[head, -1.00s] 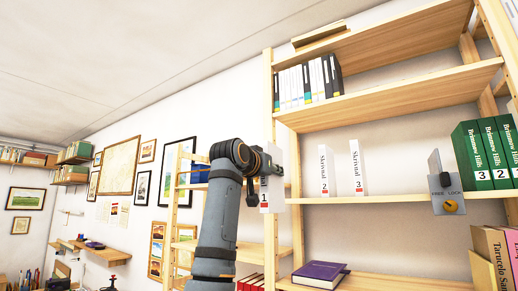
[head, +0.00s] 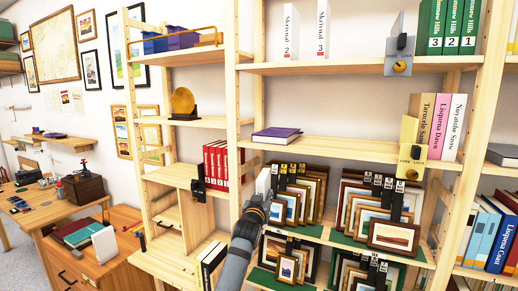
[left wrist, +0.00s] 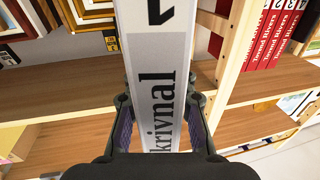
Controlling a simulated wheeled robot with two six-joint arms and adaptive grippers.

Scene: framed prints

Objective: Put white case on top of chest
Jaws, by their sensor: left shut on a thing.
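The white case (head: 263,182) is in my left gripper (head: 258,203), in front of the tall shelf unit. In the left wrist view the case (left wrist: 157,75) stands between both fingers (left wrist: 158,128), with "krivnal" readable on its spine. A brown drawer chest (head: 92,262) stands at the lower left, apart from the gripper, with books and a white item on top. A small dark wooden box (head: 84,190) sits on the desk behind it; I cannot tell which of the two is called the chest. My right gripper is not in view.
Matching white cases 2 (head: 291,32) and 3 (head: 323,32) stand on the upper shelf. Framed prints (head: 394,235) fill the lower racks near my left arm. A narrower shelf (head: 160,175) stands between the gripper and the chest.

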